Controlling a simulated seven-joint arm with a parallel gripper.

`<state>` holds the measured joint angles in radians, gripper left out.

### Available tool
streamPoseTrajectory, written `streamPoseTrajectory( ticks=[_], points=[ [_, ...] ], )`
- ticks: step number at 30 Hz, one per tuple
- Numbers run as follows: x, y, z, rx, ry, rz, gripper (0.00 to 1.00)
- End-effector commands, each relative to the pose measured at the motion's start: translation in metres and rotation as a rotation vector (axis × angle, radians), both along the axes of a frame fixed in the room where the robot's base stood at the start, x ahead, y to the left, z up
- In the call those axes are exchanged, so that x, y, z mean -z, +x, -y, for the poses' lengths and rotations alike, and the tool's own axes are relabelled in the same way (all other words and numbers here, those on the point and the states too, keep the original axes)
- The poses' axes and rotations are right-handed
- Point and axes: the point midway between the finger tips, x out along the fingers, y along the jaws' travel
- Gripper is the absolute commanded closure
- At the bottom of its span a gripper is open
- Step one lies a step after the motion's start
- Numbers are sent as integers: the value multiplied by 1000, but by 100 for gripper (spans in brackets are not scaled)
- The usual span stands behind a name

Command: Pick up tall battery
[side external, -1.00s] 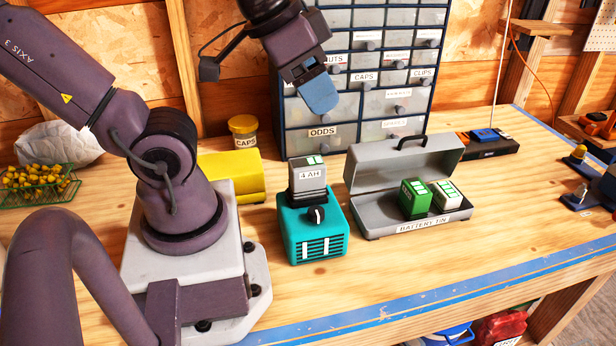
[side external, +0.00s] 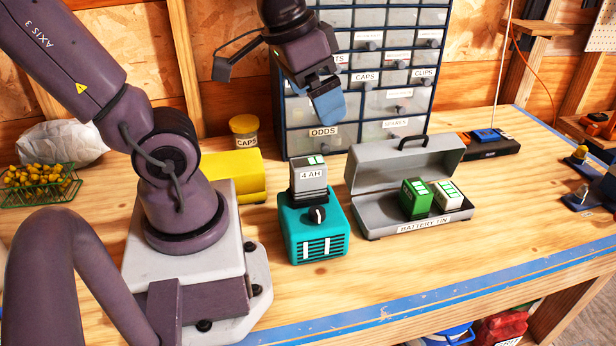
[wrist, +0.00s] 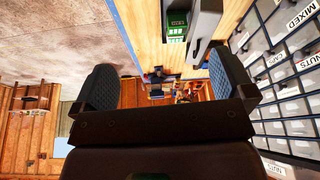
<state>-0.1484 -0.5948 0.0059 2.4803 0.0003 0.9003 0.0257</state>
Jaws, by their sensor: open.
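A tall grey battery (side external: 308,180) marked "4 AH" stands upright in the top of a teal charger (side external: 313,228) with a black knob. A green battery (side external: 416,199) and a white battery (side external: 447,196) stand in the open grey battery tin (side external: 397,230) to its right; the green one also shows at the top of the wrist view (wrist: 177,27). My gripper (side external: 327,108) is in the air above and behind the grey battery, in front of the drawer cabinet. Its blue-padded fingers are spread in the wrist view (wrist: 162,90), with nothing between them.
A drawer cabinet (side external: 323,131) stands close behind the charger. A yellow box (side external: 232,176) and a yellow-lidded caps jar (side external: 245,132) are left of it. The tin's raised lid (side external: 403,163) stands to the right. The bench front is clear.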

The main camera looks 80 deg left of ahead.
Motion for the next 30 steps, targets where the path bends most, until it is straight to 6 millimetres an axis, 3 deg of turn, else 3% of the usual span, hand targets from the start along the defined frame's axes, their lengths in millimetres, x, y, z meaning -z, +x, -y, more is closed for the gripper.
streamPoseTrajectory(
  ticks=[5, 13, 21, 25, 30],
  points=[
    [32, 7, -41, 201, 58, -188, 0],
    [64, 6, -79, 802, 116, -333, 0],
    [70, 10, -90, 1439, 211, -326, 0],
    [70, 10, -90, 1609, 246, -313, 0],
    [79, 10, -89, 1680, 254, -308, 0]
  ],
)
